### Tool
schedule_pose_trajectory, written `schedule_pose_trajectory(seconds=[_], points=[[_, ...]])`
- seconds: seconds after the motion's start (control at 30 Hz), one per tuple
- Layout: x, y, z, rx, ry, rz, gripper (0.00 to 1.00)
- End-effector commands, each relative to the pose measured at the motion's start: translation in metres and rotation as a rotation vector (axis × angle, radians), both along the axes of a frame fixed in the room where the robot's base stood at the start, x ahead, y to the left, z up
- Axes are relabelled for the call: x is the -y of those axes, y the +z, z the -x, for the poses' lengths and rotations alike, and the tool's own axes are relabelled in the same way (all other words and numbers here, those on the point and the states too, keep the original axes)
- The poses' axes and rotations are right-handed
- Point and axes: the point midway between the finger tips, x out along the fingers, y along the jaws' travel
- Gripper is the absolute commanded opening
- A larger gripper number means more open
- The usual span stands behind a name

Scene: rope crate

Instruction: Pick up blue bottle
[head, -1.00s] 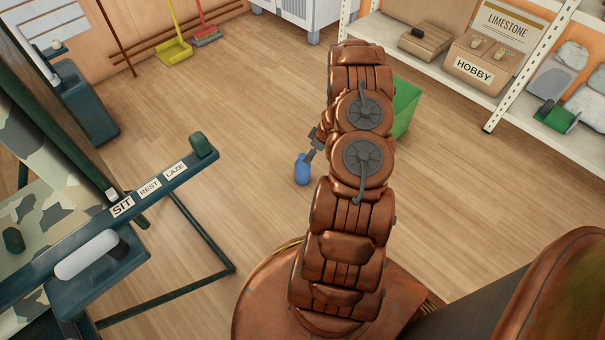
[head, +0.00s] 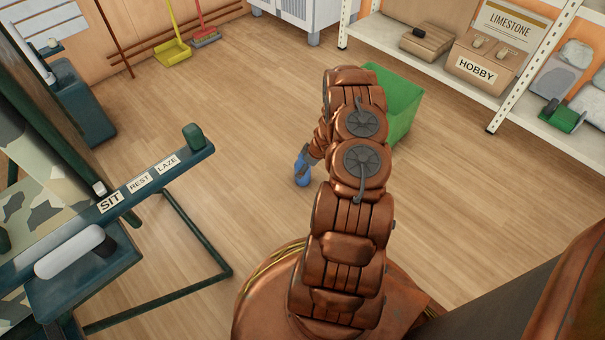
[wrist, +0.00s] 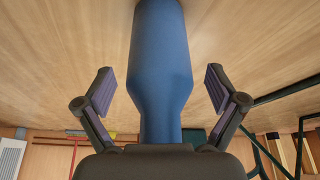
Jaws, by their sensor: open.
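The blue bottle (head: 302,169) stands on the wooden floor, just left of my arm in the head view. In the wrist view the blue bottle (wrist: 160,70) fills the middle of the picture, between the two fingers. My gripper (wrist: 160,90) is open, with one finger on each side of the bottle and a visible gap on both sides. In the head view my gripper (head: 308,157) is at the bottle and partly hidden by my arm.
A green bin (head: 399,105) stands on the floor behind my arm. A dark-framed chair (head: 190,150) with camouflage cloth is at the left. A white shelf (head: 440,70) with boxes and stones lines the right. The floor at the back middle is clear.

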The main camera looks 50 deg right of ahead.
Motion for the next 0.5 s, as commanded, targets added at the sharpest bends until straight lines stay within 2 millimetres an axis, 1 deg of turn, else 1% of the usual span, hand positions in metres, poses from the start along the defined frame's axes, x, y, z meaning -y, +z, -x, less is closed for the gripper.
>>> schedule_pose_trajectory(seconds=[0.03, 0.23, 0.5], points=[[-0.0004, -0.0025, -0.0007, 0.000, 0.000, 0.000, 0.95], [0.0000, -0.0010, -0.0008, 0.000, 0.000, 0.001, 0.94], [0.0002, -0.0008, -0.0007, 0.000, 0.000, 0.001, 0.65]])
